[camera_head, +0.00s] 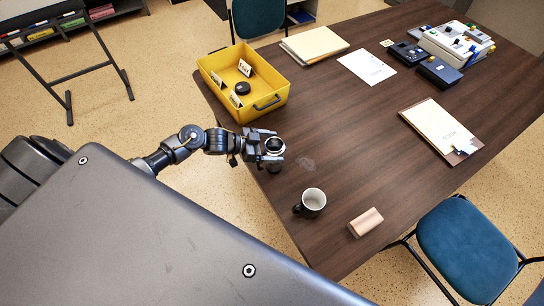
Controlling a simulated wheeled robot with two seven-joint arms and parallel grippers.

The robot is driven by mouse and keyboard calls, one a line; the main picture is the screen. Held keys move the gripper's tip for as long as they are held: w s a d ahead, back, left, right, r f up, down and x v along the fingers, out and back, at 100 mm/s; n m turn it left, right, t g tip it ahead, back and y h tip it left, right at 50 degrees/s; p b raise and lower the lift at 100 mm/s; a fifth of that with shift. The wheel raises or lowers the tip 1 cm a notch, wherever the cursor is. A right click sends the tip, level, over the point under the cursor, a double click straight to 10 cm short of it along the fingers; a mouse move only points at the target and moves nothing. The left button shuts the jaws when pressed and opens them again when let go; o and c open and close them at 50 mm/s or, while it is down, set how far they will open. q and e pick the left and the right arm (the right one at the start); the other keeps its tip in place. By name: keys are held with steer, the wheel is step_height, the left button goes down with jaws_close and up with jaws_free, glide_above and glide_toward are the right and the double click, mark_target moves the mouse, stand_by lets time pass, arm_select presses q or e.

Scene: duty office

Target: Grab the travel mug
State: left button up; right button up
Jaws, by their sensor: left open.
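A dark cylindrical vessel with a pale ring at its top, seemingly the travel mug (274,147), stands near the left edge of the brown table (350,130). My left gripper (265,146) reaches in from the left right at this vessel. Its jaws are open, and I cannot tell whether they touch its sides. The gripper hides part of the vessel's left side. My right gripper is not in view.
A yellow tray (213,84) holding small items stands behind my left gripper. A beige block (366,222) lies near the front edge. A clipboard (440,130), papers (367,66) and devices (437,72) lie farther off. The table's middle is clear. A blue chair (467,245) stands at right.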

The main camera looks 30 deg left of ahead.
arm_select(q)
steer(key=shift+c, duration=0.5)
steer(key=c, duration=1.4)
steer(key=shift+c, duration=0.3)
steer(key=shift+r, duration=0.1)
